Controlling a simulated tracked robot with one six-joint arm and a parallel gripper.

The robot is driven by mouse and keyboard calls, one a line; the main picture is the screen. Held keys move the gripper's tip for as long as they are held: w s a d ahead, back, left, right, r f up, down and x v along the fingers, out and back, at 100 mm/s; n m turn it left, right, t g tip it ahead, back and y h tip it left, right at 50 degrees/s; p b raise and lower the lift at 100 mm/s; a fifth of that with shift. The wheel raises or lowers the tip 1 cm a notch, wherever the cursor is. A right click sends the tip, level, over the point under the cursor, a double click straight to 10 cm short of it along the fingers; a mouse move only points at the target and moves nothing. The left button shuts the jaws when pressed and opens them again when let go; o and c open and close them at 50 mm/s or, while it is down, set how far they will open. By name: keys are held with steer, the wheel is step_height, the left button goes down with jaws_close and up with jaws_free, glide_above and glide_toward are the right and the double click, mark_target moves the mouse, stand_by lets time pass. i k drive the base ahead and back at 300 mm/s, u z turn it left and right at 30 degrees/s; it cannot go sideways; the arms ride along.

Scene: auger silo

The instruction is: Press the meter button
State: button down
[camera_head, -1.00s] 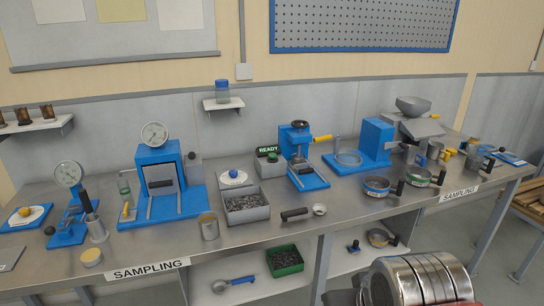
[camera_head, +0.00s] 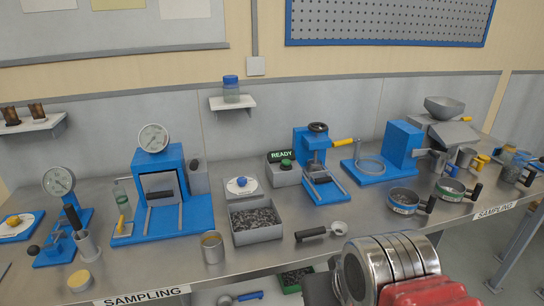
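The meter (camera_head: 287,177) is a small grey box on the bench, near the middle of the view. Its dark display (camera_head: 281,155) reads READY in light letters. A green button (camera_head: 286,164) sits on top of the box, just in front of the display, with nothing touching it. A silver and red part of my own arm shows at the bottom right, in front of the bench and well apart from the meter. My gripper's fingers do not show.
A grey bin of dark pellets (camera_head: 256,234) and a round white plate with a blue knob (camera_head: 241,186) stand left of the meter. A blue press (camera_head: 313,150) stands close on its right. A scoop (camera_head: 339,228) lies near the front edge.

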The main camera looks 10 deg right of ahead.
mark_target(286, 162)
steer(key=u, duration=0.45)
steer(key=i, duration=1.05)
steer(key=u, duration=0.3)
